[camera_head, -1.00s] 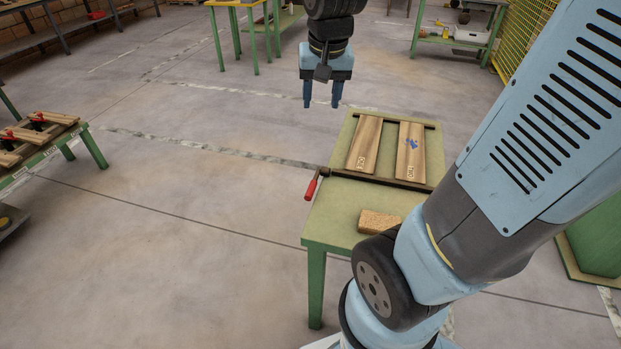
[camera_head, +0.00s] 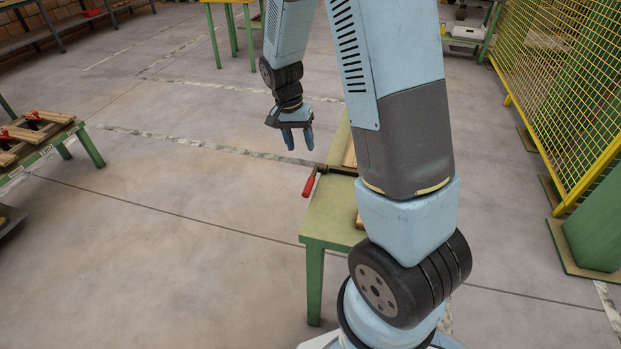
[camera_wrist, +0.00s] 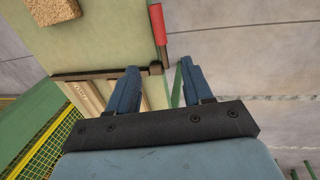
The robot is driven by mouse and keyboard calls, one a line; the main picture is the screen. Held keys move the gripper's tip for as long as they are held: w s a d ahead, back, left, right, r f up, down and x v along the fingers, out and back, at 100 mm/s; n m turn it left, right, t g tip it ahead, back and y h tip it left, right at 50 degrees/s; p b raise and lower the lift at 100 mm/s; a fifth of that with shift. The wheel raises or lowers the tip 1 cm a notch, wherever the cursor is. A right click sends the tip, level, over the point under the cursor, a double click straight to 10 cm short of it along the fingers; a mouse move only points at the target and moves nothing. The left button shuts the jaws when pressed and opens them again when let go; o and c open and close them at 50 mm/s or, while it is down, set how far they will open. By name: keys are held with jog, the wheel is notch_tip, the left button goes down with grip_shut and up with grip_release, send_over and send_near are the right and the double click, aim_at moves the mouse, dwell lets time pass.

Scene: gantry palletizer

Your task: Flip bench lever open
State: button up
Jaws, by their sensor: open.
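The bench lever has a red handle (camera_head: 309,187) at the left edge of the green bench (camera_head: 327,215). It joins a dark bar across the bench top. In the wrist view the red handle (camera_wrist: 158,24) lies beyond the fingertips, along the bench edge, with the dark bar (camera_wrist: 105,73) running left from its end. My gripper (camera_head: 298,139) is open and empty, fingers down, above and beyond the handle in the head view. In the wrist view the gripper (camera_wrist: 159,75) frames the bar's end between its fingertips; no contact shows. My arm hides much of the bench top in the head view.
A tan block (camera_wrist: 80,10) and a wooden board (camera_wrist: 88,95) lie on the bench top. Another green bench (camera_head: 60,140) with clamped boards stands at left. A yellow mesh fence (camera_head: 550,90) is at right. Floor left of the bench is clear.

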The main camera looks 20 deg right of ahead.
aim_at(311, 180)
jog(key=f, duration=0.4)
jog(key=s+d+f, duration=0.1)
jog(key=f, duration=0.4)
jog(key=d+f, duration=0.1)
jog(key=f, duration=0.3)
jog(key=shift+s+d+f, duration=0.1)
jog(key=shift+s+f, duration=0.15)
jog(key=shift+f, duration=0.05)
grip_shut()
jog(key=shift+d, duration=0.2)
jog(key=shift+r, duration=0.1)
